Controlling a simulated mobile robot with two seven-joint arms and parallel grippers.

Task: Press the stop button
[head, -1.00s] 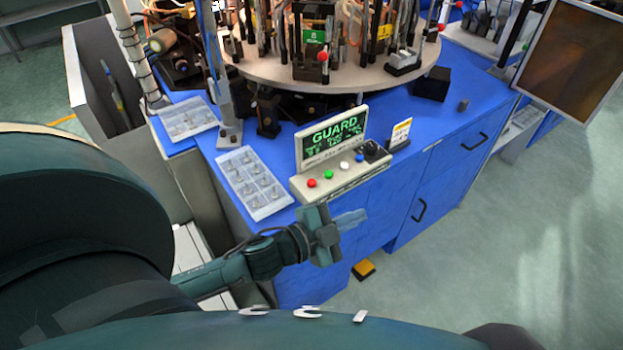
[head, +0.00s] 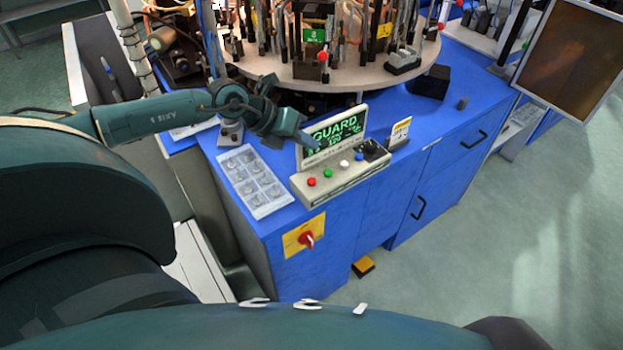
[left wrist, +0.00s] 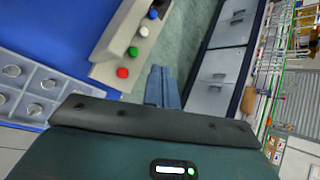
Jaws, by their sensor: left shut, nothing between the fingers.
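A pale control box (head: 340,178) stands at the front edge of the blue bench, with a display reading GUARD (head: 333,138) behind its buttons. Its red button (head: 311,181) is leftmost, beside a green button (head: 328,173). The red button also shows in the left wrist view (left wrist: 122,73). My left gripper (head: 311,143) is shut and empty, raised near the display's left side and apart from the red button in the picture. Its closed blue fingers show in the left wrist view (left wrist: 163,87), to the right of the red button. My right gripper is out of view.
A clear compartment tray (head: 254,182) lies left of the box. A red rotary switch (head: 307,239) on a yellow plate is on the cabinet front below. A small sign (head: 400,131) stands right of the box. A round machine table (head: 345,72) rises behind.

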